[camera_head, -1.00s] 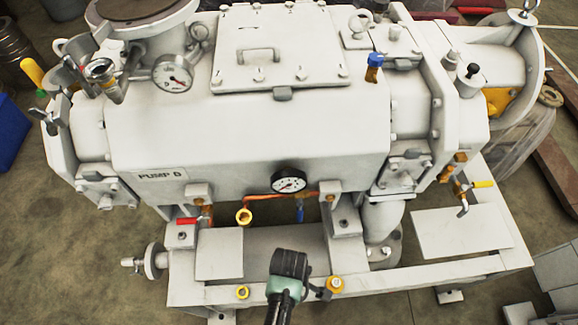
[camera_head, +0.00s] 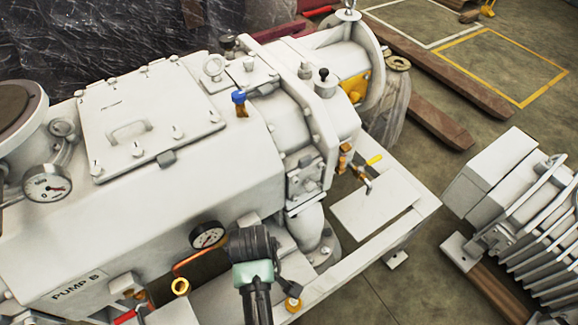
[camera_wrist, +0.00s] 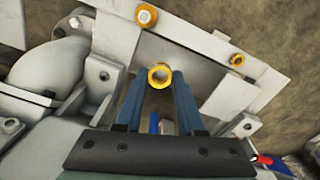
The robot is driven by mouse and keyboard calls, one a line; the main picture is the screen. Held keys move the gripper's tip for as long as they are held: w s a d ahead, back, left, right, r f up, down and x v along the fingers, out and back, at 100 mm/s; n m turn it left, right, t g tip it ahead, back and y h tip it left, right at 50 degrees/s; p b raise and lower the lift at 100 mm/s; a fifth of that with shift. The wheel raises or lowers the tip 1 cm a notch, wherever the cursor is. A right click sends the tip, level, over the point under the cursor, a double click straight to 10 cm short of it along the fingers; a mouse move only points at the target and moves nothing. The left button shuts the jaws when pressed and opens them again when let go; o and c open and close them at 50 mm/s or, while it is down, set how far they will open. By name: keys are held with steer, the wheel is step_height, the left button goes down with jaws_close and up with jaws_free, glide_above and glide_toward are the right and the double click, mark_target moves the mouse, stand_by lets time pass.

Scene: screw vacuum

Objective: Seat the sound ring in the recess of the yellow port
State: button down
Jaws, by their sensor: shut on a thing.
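My gripper (camera_wrist: 158,82) is shut on a brass-yellow ring (camera_wrist: 160,66), held between the tips of its two blue fingers in the wrist view. I cannot tell from its look whether this is the sound ring. In the head view my wrist hides the fingers and the ring. A yellow ring-shaped port (camera_head: 181,287) sits at the end of the copper pipe, left of my wrist. Another yellow round fitting (camera_head: 293,304) sits on the front rail, right of my wrist; it shows in the wrist view (camera_wrist: 146,15). A further yellow fitting (camera_wrist: 237,58) is on that rail.
The white pump (camera_head: 150,220) fills the left and middle. A dial gauge (camera_head: 207,235) is just left of my wrist. A red handle (camera_wrist: 265,160) is low right in the wrist view. A ribbed white machine (camera_head: 520,210) stands at right, with bare floor before it.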

steer(key=w+d+r+m, duration=0.6)
steer(key=w+r+m, duration=0.2)
steer(key=r+m, duration=0.2)
steer(key=s+r+p, duration=0.7)
steer(key=r+p, duration=0.6)
steer(key=p, duration=0.3)
steer(key=shift+r, duration=0.25)
steer(key=w+r+n+t+p, duration=0.25)
steer(key=w+r+t, duration=0.3)
steer(key=r, duration=0.35)
steer(key=w+r+n+t+p, duration=0.2)
steer(key=w+r+n+t, duration=0.15)
steer(key=w+r, duration=0.5)
step_height(320, 180, up, 28)
steer(key=n+t+p, duration=0.2)
steer(key=n+t, duration=0.2)
steer(key=t, duration=0.5)
steer(key=shift+d+n+p, duration=0.2)
steer(key=shift+n+p, duration=0.1)
steer(key=shift+n, duration=0.1)
steer(key=shift+f, duration=0.15)
